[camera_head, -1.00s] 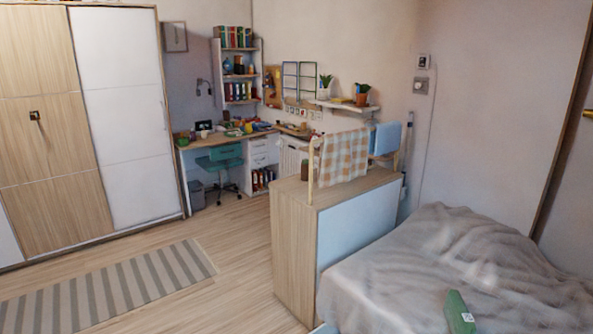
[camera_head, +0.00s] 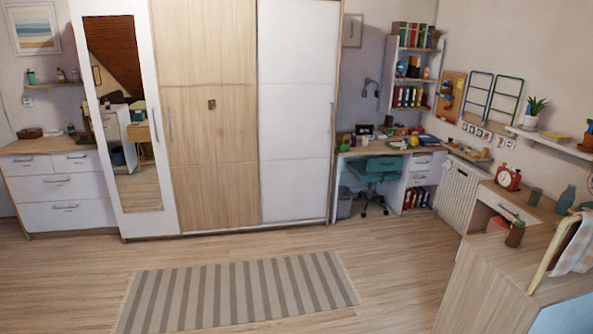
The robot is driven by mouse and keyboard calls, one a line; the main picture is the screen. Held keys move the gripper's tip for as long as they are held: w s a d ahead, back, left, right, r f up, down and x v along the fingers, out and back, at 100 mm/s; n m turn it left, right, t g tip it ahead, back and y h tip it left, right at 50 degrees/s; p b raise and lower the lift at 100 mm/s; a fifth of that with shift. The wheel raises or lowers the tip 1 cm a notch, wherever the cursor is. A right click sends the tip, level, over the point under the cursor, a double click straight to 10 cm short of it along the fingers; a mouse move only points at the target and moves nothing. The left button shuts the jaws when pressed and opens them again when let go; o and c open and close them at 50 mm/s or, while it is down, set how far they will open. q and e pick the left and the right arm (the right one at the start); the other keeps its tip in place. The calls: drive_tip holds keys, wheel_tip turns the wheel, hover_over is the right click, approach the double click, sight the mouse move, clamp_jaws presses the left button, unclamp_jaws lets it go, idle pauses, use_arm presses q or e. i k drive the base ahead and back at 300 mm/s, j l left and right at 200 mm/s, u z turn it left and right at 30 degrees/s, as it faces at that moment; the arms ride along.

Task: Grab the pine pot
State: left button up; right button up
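No object is clearly recognisable as a pine pot. A white pot with a spiky green plant (camera_head: 535,110) stands upright on the wall shelf at the upper right. An orange pot (camera_head: 589,139) is cut off by the right edge, on the same shelf. Both are far away and small. Neither of my grippers shows in the head view.
Wide wooden floor (camera_head: 400,275) with a striped rug (camera_head: 240,293) lies ahead. A wardrobe (camera_head: 208,120) and a white dresser (camera_head: 58,190) line the far wall. A teal chair (camera_head: 378,170) stands at the desk. A wooden cabinet (camera_head: 490,275) blocks the lower right.

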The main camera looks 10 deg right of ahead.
sight(514, 235)
drive_tip(key=i+z, duration=0.2)
drive_tip(key=i, duration=0.35)
drive_tip(key=i+j+z, duration=0.1)
drive_tip(key=i+z, duration=0.15)
drive_tip(key=i, duration=0.3)
drive_tip(key=i+j+z, duration=0.2)
drive_tip(key=i, duration=0.35)
drive_tip(key=i+j+z, duration=0.2)
drive_tip(key=i, duration=0.3)
